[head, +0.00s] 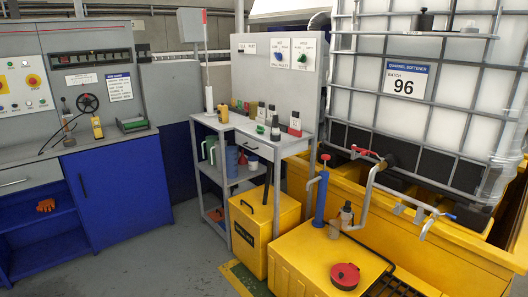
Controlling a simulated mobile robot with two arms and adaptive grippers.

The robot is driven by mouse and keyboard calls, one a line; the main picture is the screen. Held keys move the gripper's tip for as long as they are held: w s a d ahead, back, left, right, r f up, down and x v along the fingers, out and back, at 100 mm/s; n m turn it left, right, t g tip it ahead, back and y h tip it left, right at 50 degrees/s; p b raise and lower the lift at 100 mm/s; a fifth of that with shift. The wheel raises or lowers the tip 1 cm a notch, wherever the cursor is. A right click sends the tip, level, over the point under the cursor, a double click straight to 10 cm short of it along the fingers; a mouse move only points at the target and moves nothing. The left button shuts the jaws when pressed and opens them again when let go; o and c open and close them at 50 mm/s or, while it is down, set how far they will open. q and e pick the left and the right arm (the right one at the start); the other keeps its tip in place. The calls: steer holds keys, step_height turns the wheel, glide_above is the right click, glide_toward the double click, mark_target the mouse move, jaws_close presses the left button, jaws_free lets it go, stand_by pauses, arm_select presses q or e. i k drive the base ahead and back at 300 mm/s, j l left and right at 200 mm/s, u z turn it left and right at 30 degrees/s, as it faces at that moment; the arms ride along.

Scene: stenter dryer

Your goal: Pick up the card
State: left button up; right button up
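Neither of my grippers is in view. I cannot tell for certain which thing is the card. Small white cards hang on the grey back panel above the grey bench: one with a blue round piece (283,60), one with a green piece (303,62), and a small one with dark marks (246,48) at the left. A white and blue sign marked 96 (405,79) is on the caged white tank. Their small print is too small to read.
The grey bench (268,145) carries several small bottles. A yellow box (265,232) and a yellow platform with a red round lid (345,276) stand in front. A blue cabinet (118,190) is at left. Grey floor (175,255) between is clear.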

mark_target(295, 121)
steer(key=i+j+z, duration=0.1)
steer(key=i, duration=0.4)
steer(key=i+j+z, duration=0.1)
steer(key=i, duration=0.4)
steer(key=i+j+z, duration=0.1)
steer(key=i+j, duration=0.45)
steer(key=i, duration=0.15)
